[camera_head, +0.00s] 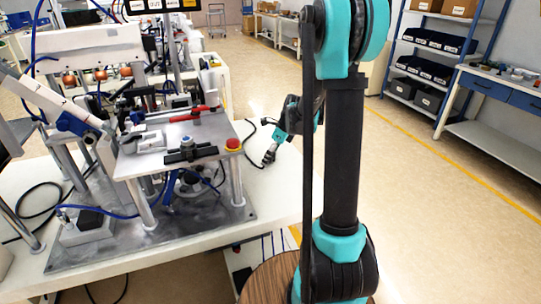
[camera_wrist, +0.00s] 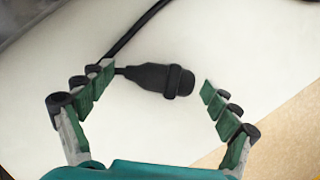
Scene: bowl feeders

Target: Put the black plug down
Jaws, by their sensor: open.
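My gripper (camera_wrist: 157,80) is open, with green-padded fingers on either side of the plug. The left fingertips are close to the plug's cable end; I cannot tell whether they touch it. A gap shows between the plug's round end and the right fingertips. In the head view my gripper (camera_head: 269,157) is low over the white table; the plug is too small to make out there.
A metal fixture (camera_head: 181,140) with a red button (camera_head: 233,144) stands on the white table (camera_head: 275,200), left of my gripper. A black cable (camera_head: 248,130) lies between them. Shelves (camera_head: 440,60) and a workbench (camera_head: 500,140) stand at right, beyond open floor.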

